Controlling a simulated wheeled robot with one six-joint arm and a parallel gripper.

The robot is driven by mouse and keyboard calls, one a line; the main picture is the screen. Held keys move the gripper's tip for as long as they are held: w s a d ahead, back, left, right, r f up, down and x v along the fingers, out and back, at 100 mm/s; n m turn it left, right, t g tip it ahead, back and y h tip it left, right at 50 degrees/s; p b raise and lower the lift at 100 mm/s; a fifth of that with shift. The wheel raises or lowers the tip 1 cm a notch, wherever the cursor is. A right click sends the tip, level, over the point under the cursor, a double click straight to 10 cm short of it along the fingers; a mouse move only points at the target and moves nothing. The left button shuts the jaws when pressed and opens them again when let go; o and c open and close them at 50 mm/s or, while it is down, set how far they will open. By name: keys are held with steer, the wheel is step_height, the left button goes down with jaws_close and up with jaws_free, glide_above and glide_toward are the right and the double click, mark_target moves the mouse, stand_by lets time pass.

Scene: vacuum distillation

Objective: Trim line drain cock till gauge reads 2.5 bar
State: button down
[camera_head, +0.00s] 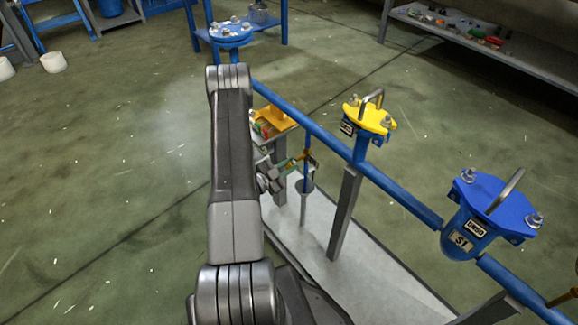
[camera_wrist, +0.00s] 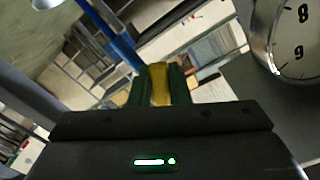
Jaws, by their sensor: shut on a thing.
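The yellow handle of the drain cock (camera_wrist: 159,84) stands upright in the middle of the wrist view. The green-padded jaws of my gripper (camera_wrist: 160,92) are closed on it from both sides. The rest of the cock is hidden behind the jaws. The gauge (camera_wrist: 298,42) is cut off at the right edge of the wrist view; its white dial shows the figures 8 and 9, and no needle is visible. In the head view my gripper (camera_head: 301,163) is beside the blue line (camera_head: 318,133), low and partly hidden by my arm. The handle is too small to make out there.
A yellow-topped fitting (camera_head: 369,117) and a blue one marked S1 (camera_head: 490,205) sit on the line to the right. A grey post (camera_head: 345,213) supports the line above a pale base plate (camera_head: 375,285). The floor at left is mostly clear. A shelf (camera_head: 500,50) stands at the back right.

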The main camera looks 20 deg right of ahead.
steer(key=shift+w, duration=0.1)
steer(key=m, duration=0.1)
steer(key=w+r+m, duration=0.1)
steer(key=m, duration=0.1)
steer(key=shift+a+m, duration=0.2)
steer(key=shift+m, duration=0.1)
steer(key=shift+w+a+r+m, duration=0.1)
steer(key=shift+w+r+m, duration=0.25)
steer(key=shift+m, duration=0.6)
steer(key=shift+w+a+r+m, duration=0.1)
steer(key=shift+r+m, duration=0.3)
steer(key=shift+m, duration=0.55)
steer(key=c, duration=1.4)
jaws_free()
steer(key=shift+o, duration=0.2)
steer(key=shift+a, duration=0.1)
steer(key=p+v, duration=0.3)
steer(key=v, duration=1)
steer(key=shift+s+a, duration=0.2)
steer(key=shift+a, duration=0.05)
